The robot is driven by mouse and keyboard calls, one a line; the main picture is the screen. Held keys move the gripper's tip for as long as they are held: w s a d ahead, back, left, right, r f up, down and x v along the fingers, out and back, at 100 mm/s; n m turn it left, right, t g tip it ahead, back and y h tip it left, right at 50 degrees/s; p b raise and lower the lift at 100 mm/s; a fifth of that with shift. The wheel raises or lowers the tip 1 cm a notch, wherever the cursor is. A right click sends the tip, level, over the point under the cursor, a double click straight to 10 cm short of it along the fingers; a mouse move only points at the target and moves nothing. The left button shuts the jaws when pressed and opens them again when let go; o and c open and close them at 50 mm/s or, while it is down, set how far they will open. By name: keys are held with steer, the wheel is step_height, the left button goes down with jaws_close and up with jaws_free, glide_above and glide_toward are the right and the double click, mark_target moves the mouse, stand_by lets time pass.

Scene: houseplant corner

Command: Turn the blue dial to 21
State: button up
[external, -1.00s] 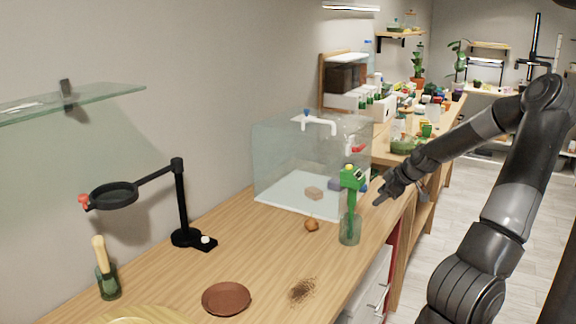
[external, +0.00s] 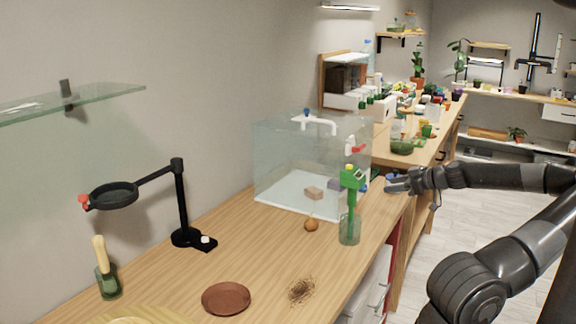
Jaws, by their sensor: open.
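Two small blue things could be the dial, and I cannot tell which is. One blue part (external: 392,177) is right by my gripper, partly hidden behind it, at the right edge of the wooden bench. The other is a blue knob (external: 307,112) on top of the white pipe at the clear tank. No numbers can be read on either. My gripper (external: 392,188) is open and empty, with its fingers pointing left at the bench edge. Whether it touches the blue part cannot be told.
The clear tank (external: 275,150) stands on the bench, left of my gripper. A green device in a glass jar (external: 349,230) stands near the front edge. A brown saucer (external: 226,298), a small brown round object (external: 311,225) and a black stand (external: 181,205) are further left.

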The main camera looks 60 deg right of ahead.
steer(key=x, duration=0.9)
steer(key=shift+w+f, duration=0.1)
steer(key=shift+f, duration=0.05)
steer(key=shift+c, duration=0.2)
steer(key=c, duration=0.9)
